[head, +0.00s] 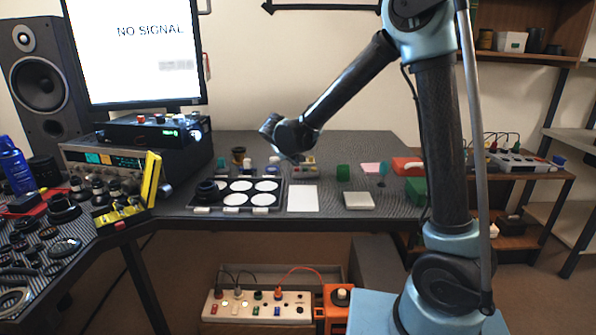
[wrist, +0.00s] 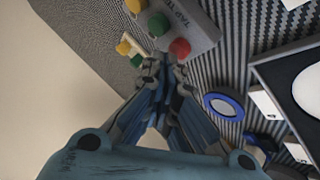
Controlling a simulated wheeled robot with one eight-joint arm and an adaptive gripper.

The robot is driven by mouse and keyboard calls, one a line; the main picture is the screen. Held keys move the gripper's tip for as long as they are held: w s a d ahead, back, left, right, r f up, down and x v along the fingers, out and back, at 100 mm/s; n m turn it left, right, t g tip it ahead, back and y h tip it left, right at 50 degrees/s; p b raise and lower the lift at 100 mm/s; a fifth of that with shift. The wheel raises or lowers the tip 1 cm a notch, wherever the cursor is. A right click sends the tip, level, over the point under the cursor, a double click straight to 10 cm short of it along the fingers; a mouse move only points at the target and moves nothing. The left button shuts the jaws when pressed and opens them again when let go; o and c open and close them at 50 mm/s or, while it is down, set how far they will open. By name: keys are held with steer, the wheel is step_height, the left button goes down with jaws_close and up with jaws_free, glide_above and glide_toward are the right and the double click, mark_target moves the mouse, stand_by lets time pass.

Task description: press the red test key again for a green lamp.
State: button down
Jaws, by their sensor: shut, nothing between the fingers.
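A grey box (wrist: 205,25) with dark lettering carries a red round key (wrist: 180,47), a green dome (wrist: 158,24) and a yellow dome (wrist: 134,5) in the wrist view. My gripper (wrist: 163,63) is shut and empty, its tips just beside the red key and the green dome. I cannot tell whether the tips touch the key. I cannot tell whether the green dome is a lamp or lit. In the head view the box (head: 307,172) sits on the desk under my gripper (head: 298,158), which partly hides it.
Small yellow (wrist: 123,47) and green (wrist: 137,60) pieces lie beyond the tips. A blue ring (wrist: 223,106) lies to the right, near a dark tray (wrist: 262,75). The monitor (head: 135,60) reads NO SIGNAL.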

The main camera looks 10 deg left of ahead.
steer(key=shift+f, duration=0.4)
stand_by(0.6)
steer(key=shift+r, duration=0.8)
steer(key=shift+r, duration=0.1)
steer(key=shift+r, duration=2.4)
steer(key=shift+d, duration=0.1)
